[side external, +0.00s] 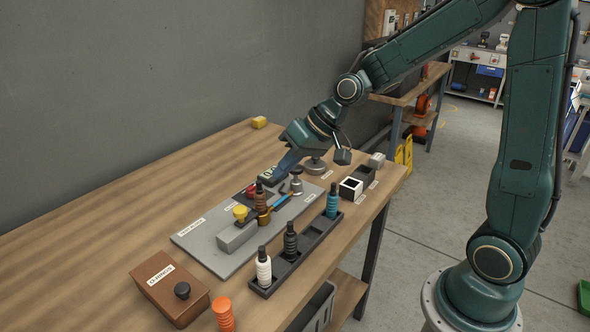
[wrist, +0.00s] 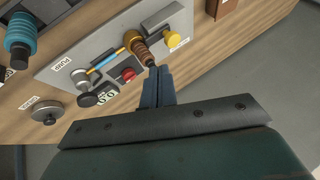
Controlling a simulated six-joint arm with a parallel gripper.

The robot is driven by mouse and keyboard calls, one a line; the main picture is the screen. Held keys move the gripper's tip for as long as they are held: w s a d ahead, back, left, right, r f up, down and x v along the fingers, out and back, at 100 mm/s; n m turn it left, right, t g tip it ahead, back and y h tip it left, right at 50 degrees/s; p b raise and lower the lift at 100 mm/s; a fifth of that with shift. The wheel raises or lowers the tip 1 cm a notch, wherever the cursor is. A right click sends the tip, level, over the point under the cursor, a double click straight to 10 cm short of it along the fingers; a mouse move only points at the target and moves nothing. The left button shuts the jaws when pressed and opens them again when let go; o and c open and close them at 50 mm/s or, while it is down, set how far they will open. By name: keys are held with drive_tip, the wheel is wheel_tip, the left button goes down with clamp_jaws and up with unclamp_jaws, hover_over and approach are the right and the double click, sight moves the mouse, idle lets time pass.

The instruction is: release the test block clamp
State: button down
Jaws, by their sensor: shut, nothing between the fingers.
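The grey test plate (side external: 190,236) lies on the bench with labels I cannot fully read. On it is a grey block (side external: 236,235) with a yellow knob (side external: 240,211), which also shows in the wrist view (wrist: 173,39). Beside the knob stands a ribbed brown fitting with a black tip (wrist: 143,50), in a brass collar. A blue and yellow hose piece (wrist: 103,63) runs from it toward a silver knob (wrist: 80,77). A red button (wrist: 127,74) is close by. My gripper (wrist: 159,70) is shut and empty, fingertips close to the black tip; contact is unclear.
A dark tray (side external: 314,238) holds white, black and teal fittings along the near side. A brown box (side external: 165,287) and an orange fitting (side external: 223,314) are at the near left. A round grey base (wrist: 47,112) sits beside the plate. The bench's left side is mostly clear.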

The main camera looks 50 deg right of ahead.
sight(241, 212)
drive_tip(key=shift+x, duration=5)
drive_tip(key=shift+a, duration=1.85)
drive_tip(key=shift+r, duration=0.1)
drive_tip(key=v, duration=1)
drive_tip(key=shift+d, duration=0.15)
